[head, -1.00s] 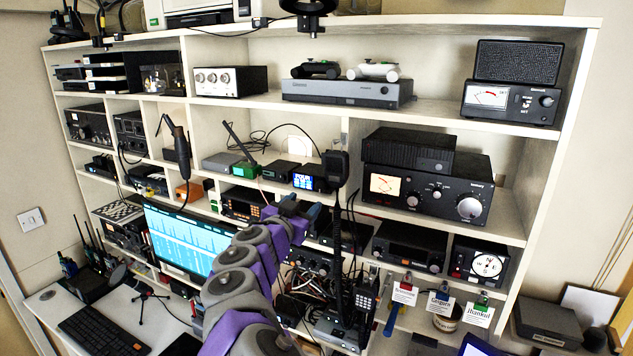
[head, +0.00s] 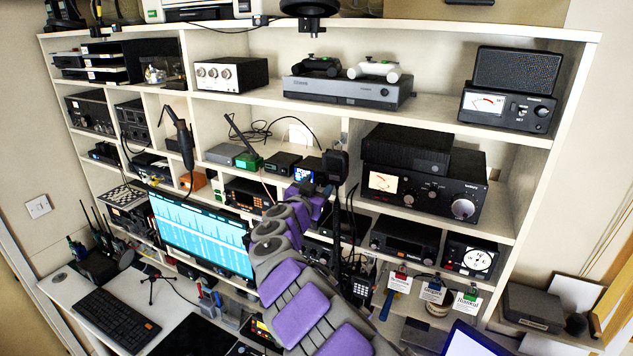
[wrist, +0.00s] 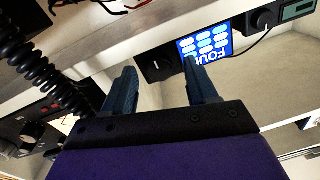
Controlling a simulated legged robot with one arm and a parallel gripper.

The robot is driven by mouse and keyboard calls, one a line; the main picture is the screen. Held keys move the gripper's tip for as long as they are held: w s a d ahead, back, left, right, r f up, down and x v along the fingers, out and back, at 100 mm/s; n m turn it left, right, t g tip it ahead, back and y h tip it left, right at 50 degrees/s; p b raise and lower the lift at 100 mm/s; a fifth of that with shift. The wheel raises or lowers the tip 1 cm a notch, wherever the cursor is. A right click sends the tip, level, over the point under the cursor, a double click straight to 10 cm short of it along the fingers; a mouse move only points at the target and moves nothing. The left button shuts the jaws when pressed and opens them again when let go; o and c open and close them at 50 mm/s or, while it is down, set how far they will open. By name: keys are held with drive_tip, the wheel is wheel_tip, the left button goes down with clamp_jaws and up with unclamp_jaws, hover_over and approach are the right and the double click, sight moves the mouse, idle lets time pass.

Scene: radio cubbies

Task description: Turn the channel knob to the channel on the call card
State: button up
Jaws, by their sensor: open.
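My gripper (wrist: 159,66) is open and empty in the wrist view, its two blue-grey fingers apart. Between and beyond the fingertips is a small dark radio front (wrist: 153,68) with a pale mark, possibly the channel knob; I cannot be sure. Beside it a lit blue screen (wrist: 205,45) shows pale blocks and upside-down lettering like "FOUR", partly hidden by one finger. In the head view this screen (head: 303,175) sits on the middle shelf, just above my gripper (head: 314,192). Three white cards (head: 433,292) hang at the lower shelf edge; their small print is hard to read.
A dark microphone (head: 336,165) with a hanging cord is close to the right of my gripper. A coiled black cord (wrist: 75,70) runs at left in the wrist view. A green-fronted box (head: 249,161) stands left of the screen. A shelf board (wrist: 120,45) crosses near the fingers.

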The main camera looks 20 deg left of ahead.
drive_tip(key=shift+w, duration=0.1)
drive_tip(key=c, duration=1.1)
